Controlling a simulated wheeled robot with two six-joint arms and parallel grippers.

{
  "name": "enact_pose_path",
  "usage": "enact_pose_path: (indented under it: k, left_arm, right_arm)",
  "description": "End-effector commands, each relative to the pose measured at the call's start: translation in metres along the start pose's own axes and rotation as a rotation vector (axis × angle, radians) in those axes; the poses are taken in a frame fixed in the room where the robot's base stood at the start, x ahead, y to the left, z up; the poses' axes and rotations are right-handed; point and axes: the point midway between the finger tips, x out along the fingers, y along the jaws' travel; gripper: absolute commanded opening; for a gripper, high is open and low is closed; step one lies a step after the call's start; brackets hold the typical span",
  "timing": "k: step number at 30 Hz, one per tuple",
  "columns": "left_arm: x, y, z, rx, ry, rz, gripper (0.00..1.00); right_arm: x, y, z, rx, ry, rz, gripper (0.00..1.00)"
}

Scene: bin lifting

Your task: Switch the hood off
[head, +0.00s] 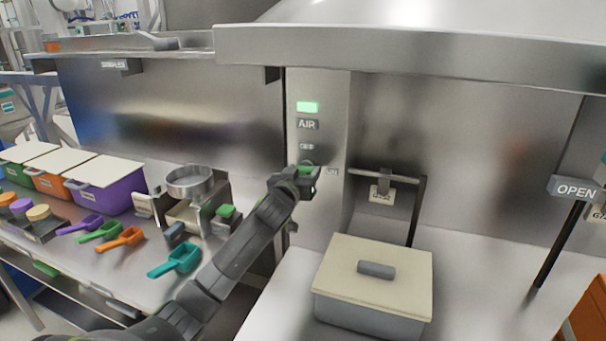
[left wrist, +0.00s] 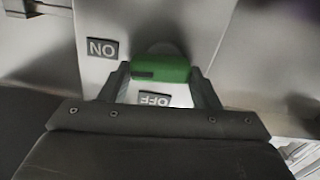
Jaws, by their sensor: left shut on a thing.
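The hood's control panel (head: 318,210) shows a lit green AIR lamp (head: 307,107) above a green switch knob (head: 306,168). My left gripper (head: 308,173) is at the knob. In the left wrist view the fingers (left wrist: 163,80) are shut on the green knob (left wrist: 165,68), one on each side. The knob lies crosswise, with a dark mark at its left end, on the side of the upside-down ON label (left wrist: 102,48). The upside-down OFF label (left wrist: 154,99) is below the knob there. My right gripper is not in view.
A lidded grey bin (head: 370,315) stands on the counter right of my left arm. Several coloured scoops (head: 122,239), a sieve on a stand (head: 190,182) and lidded bins (head: 105,195) are at left.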

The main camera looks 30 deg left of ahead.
Motion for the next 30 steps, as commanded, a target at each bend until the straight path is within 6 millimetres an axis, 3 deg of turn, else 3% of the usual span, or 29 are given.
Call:
enact_pose_path:
  k: [30]
  left_arm:
    - [0.0,-0.007,0.001,-0.933,0.0,0.0,0.34]
  right_arm:
    - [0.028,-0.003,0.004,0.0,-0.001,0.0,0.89]
